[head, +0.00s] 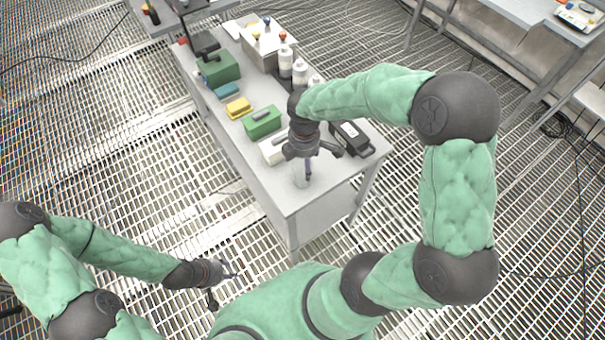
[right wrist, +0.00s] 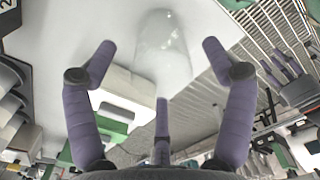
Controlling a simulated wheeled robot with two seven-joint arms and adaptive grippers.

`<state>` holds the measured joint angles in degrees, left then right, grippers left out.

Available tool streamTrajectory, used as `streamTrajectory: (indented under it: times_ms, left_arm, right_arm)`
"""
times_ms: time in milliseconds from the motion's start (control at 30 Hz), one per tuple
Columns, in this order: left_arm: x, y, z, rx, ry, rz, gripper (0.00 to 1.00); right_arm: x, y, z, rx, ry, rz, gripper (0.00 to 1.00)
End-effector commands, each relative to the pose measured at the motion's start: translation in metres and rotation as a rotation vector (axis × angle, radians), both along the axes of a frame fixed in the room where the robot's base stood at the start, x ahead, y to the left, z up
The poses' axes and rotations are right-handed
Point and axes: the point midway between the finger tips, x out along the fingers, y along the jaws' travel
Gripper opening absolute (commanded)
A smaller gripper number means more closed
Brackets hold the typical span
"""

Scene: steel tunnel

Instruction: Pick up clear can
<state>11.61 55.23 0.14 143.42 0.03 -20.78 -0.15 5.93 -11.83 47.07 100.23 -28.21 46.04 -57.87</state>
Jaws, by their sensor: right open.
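The clear can (right wrist: 163,48) is a see-through cylinder near the corner of the grey table (head: 331,188). In the head view the can (head: 300,180) shows only faintly under my right gripper (head: 310,165). In the right wrist view my right gripper (right wrist: 158,70) is open, with its fingers spread to either side of the can's near part. I cannot tell whether they touch it. My left gripper (head: 222,284) hangs empty over the grated floor at lower left, away from the table; its fingers look spread.
Near my right gripper are a white box (head: 272,150), a green box (head: 262,123) and a black device (head: 352,139). Behind are a yellow item (head: 238,107), white bottles (head: 300,70) and a larger green box (head: 220,68). The table's front corner is bare.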

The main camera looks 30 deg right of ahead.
Motion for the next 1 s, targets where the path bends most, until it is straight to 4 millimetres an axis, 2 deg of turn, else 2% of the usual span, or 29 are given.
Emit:
streamTrajectory:
  times_ms: [167, 400, 433, 767, 1000]
  left_arm:
    - [0.0, 0.0, 0.001, 0.0, 0.0, 0.0, 0.4]
    - [0.0, 0.0, 0.001, 0.0, 0.0, 0.0, 0.4]
    - [0.0, 0.0, 0.001, 0.0, 0.0, 0.0, 0.4]
    - [0.0, 0.0, 0.001, 0.0, 0.0, 0.0, 0.4]
    - [0.0, 0.0, 0.007, 0.0, 0.0, 0.0, 0.4]
  right_arm:
    - [0.0, 0.0, 0.001, 0.0, -0.001, 0.0, 0.84]
    - [0.0, 0.0, 0.001, 0.0, -0.001, 0.0, 0.16]
    - [0.0, 0.0, 0.001, 0.0, -0.001, 0.0, 0.13]
    - [0.0, 0.0, 0.002, 0.0, 0.0, 0.0, 0.13]
    - [0.001, 0.0, 0.019, -0.001, -0.002, 0.0, 0.13]
